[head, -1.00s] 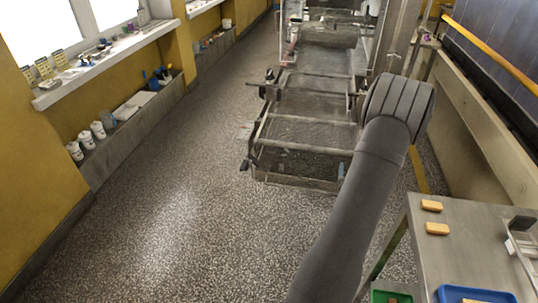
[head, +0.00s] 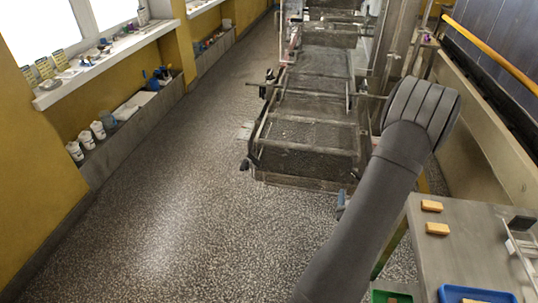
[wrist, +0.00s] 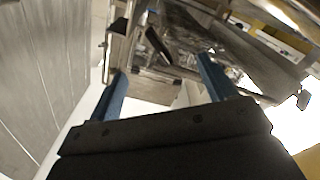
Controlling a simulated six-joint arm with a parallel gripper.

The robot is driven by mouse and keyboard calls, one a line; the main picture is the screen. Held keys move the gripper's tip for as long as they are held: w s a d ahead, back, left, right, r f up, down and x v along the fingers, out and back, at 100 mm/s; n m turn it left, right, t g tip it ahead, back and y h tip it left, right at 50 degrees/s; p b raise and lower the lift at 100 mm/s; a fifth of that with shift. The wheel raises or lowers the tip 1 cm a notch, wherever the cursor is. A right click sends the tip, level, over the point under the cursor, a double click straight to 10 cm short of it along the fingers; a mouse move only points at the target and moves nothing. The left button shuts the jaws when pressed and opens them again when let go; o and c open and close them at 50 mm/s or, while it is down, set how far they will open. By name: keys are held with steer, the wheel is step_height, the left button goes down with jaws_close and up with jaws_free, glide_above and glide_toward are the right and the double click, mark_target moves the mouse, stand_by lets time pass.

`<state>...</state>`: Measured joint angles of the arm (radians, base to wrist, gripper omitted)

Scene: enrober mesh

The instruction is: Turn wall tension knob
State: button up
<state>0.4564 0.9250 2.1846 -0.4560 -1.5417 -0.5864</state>
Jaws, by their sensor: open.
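The enrober (head: 310,130) with its wire mesh bed stands at the top centre of the head view. Small dark knob-like parts show on its left side, one midway up (head: 268,78) and one at the near corner (head: 245,164). I cannot tell which one is the wall tension knob. My gripper shows in the head view only as a bit of blue finger (head: 342,203) beside my arm, near the machine's front right corner. In the wrist view my gripper (wrist: 161,66) has its two blue fingers spread, with nothing held between them. A dark rounded part (wrist: 156,44) lies beyond the fingers, not clearly identifiable.
A yellow rail (head: 490,50) runs along the right. A ledge with white cups (head: 97,130) lines the left wall. The floor at left is clear.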

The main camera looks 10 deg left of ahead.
steer(key=s, duration=0.7)
steer(key=w+a+r+n+y, duration=0.2)
steer(key=w+a+n, duration=0.1)
steer(key=a, duration=0.6)
steer(key=w+a+r+n+y, duration=0.2)
steer(key=w+a+n, duration=0.2)
steer(key=a, duration=0.6)
steer(key=w+a+r+n+y, duration=0.2)
steer(key=w+a+r+n, duration=0.1)
steer(key=a, duration=0.6)
steer(key=shift+w+a+g, duration=0.15)
steer(key=shift+w+g, duration=0.15)
steer(key=shift+w, duration=0.3)
steer(key=shift+c, duration=0.3)
